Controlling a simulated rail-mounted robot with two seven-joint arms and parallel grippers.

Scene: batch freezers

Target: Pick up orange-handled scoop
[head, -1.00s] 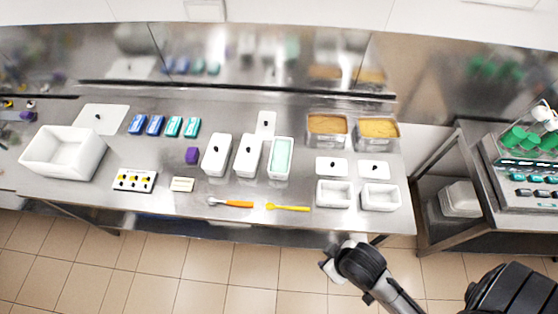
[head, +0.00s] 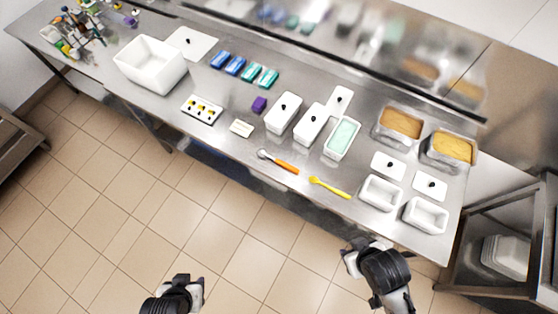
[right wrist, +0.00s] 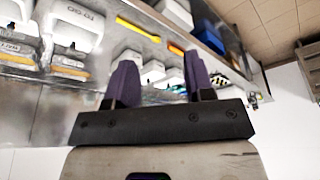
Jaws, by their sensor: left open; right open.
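The orange-handled scoop (head: 285,167) lies near the front edge of the steel counter, its metal head to the left and its orange handle to the right. In the right wrist view its orange handle (right wrist: 176,48) shows beyond the fingers. My left gripper (head: 190,283) is open and empty over the floor at the bottom of the head view, well away from the scoop. My right gripper (head: 352,257) is open in front of the counter, to the right of and below the scoop. Its two purple fingers (right wrist: 160,82) are apart with nothing between them.
A yellow spatula (head: 330,187) lies just right of the scoop. White lidded tubs (head: 283,113) stand behind it, and a small cream block (head: 241,128) lies to its left. White empty tubs (head: 380,193) are at the right. The tiled floor (head: 240,225) before the counter is clear.

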